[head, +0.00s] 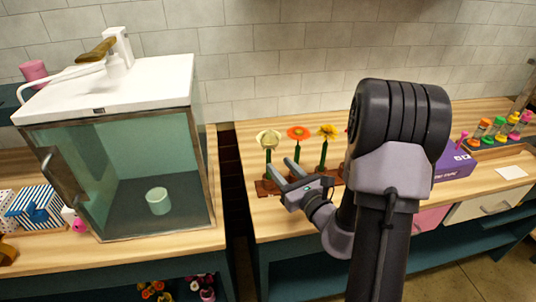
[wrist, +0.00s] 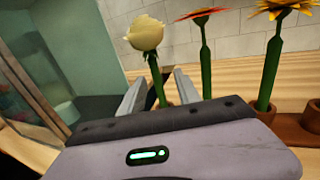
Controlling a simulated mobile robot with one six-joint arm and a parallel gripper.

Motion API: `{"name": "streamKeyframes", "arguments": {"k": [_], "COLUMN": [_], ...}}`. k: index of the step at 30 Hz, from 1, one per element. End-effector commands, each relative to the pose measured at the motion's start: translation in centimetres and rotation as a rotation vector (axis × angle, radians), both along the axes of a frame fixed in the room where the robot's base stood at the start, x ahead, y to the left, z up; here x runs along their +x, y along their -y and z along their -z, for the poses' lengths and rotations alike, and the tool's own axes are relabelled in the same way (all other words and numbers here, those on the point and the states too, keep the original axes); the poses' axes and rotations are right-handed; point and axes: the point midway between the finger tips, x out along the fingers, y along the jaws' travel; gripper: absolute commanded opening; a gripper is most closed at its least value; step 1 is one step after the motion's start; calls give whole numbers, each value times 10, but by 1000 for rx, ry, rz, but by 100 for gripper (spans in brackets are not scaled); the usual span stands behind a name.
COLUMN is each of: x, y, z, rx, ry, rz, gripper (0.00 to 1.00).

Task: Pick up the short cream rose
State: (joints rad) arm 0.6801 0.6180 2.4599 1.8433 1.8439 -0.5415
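The cream rose (head: 268,138) stands upright on its green stem at the left end of a row of flowers, in a brown holder (head: 266,188). In the wrist view the cream rose (wrist: 146,33) has its bloom above my fingers, and its stem shows in the gap between them. My gripper (head: 279,164) is open and empty, pointing toward the stem from the front right. In the wrist view my gripper (wrist: 160,76) has its two fingers apart; I cannot tell whether the stem is fully between them or just beyond the tips.
An orange-red flower (head: 298,133) and a yellow flower (head: 327,132) stand right of the rose. A glass-fronted cabinet (head: 120,109) with a cup (head: 158,200) stands on the left counter. A purple box (head: 454,163) sits to the right. My arm hides part of the row.

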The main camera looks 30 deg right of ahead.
Motion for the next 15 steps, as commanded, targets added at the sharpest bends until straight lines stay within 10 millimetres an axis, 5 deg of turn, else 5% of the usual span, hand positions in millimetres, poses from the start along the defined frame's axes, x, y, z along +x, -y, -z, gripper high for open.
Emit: {"name": "streamKeyframes", "arguments": {"k": [9, 15], "x": [51, 59], "y": [-11, -10], "z": [3, 2], "rx": [0, 2], "ry": [1, -1], "rz": [-3, 0], "gripper": [39, 39]}}
